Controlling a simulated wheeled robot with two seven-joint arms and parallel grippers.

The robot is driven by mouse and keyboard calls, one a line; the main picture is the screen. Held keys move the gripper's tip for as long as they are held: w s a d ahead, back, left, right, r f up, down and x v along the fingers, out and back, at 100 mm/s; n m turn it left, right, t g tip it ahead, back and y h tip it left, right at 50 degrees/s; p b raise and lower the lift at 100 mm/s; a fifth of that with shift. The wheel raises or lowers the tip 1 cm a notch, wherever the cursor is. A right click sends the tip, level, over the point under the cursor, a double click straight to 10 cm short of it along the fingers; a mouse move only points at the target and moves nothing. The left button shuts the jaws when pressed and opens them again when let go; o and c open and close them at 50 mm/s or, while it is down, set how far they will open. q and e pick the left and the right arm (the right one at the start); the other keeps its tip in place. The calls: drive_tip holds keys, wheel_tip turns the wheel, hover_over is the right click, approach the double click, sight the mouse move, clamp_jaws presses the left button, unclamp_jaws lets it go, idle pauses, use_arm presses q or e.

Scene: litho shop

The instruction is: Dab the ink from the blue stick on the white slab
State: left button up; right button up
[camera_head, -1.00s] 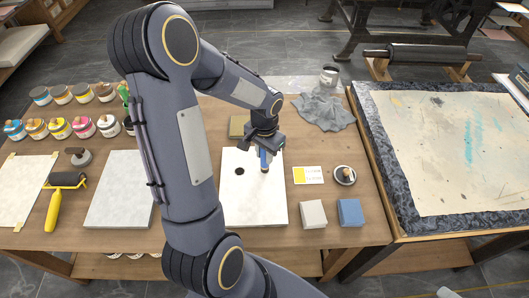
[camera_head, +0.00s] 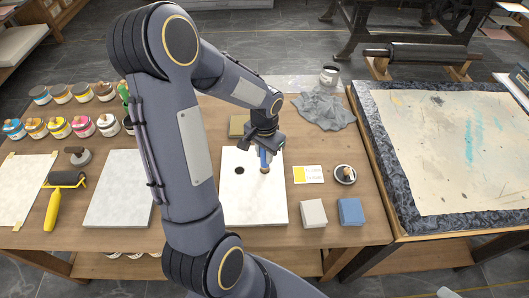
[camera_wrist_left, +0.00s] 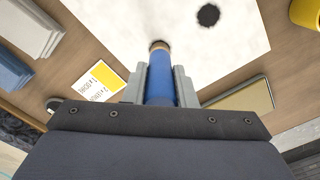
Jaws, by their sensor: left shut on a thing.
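My left gripper (camera_head: 264,150) is shut on the blue stick (camera_head: 264,160), which points down over the white slab (camera_head: 255,205). The stick's brown lower end is over the right half of the slab; I cannot tell whether it touches. In the left wrist view the blue stick (camera_wrist_left: 160,78) stands between the two grey fingers (camera_wrist_left: 160,88), its tip against the white slab (camera_wrist_left: 190,25) in the picture. A round black ink spot (camera_head: 240,170) lies on the slab to the left of the stick; it also shows in the left wrist view (camera_wrist_left: 208,15). My right gripper is out of view.
A yellow-and-white card (camera_head: 308,174), a small round dish (camera_head: 345,175), a pale block (camera_head: 313,214) and a blue block (camera_head: 351,212) lie right of the slab. An olive block (camera_head: 237,126) lies behind it. Ink jars, a second slab (camera_head: 118,190) and a yellow-handled roller (camera_head: 53,210) are at left.

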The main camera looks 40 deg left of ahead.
use_arm(q)
drive_tip(key=shift+f, duration=0.1)
idle(0.3)
drive_tip(key=shift+r+p, duration=2.75)
drive_tip(key=shift+r, duration=0.85)
drive_tip(key=shift+f, duration=0.1)
